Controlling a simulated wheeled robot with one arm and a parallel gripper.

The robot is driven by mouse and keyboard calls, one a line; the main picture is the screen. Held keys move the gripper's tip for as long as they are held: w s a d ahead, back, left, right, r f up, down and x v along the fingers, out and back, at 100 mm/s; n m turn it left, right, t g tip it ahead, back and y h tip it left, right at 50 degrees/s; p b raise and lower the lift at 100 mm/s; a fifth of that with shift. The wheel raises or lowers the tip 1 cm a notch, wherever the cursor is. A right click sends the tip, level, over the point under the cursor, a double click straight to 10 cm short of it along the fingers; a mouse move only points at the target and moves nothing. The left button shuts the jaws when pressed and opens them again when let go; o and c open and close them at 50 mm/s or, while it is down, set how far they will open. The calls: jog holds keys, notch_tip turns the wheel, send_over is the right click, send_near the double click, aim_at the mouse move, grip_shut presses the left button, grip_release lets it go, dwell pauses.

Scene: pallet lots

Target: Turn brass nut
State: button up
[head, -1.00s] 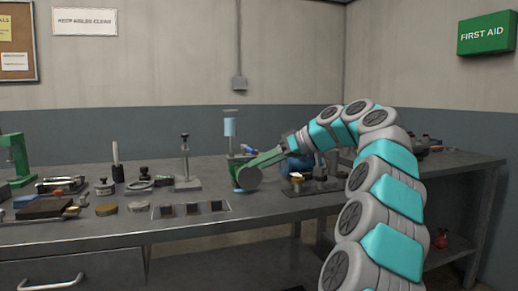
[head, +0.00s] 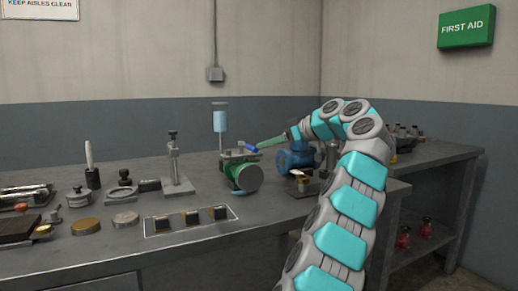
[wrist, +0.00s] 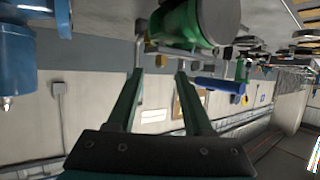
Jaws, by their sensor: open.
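My gripper (wrist: 160,72) shows in the wrist view with its two green fingers apart and nothing clearly between them. In the head view the gripper (head: 272,143) reaches left above the bench, near a green round-bodied device (head: 243,177). That device's green cylinder (wrist: 215,20) is just beyond the fingertips in the wrist view. A small brass-coloured piece (head: 300,175) sits on a dark base right of the device; I cannot tell whether it is the brass nut. A small yellowish piece (wrist: 228,51) also shows beside the green device. Whether the fingers touch anything is unclear.
A blue rounded body (head: 296,158) stands close behind my arm; a blue part (wrist: 20,50) shows at the wrist view's left. A grey stand (head: 176,165) and a switch panel (head: 186,221) are left on the bench. A blue cylinder (wrist: 218,84) lies right of the fingers.

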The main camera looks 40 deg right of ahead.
aim_at(260, 154)
jog(key=shift+x, duration=1.95)
grip_shut()
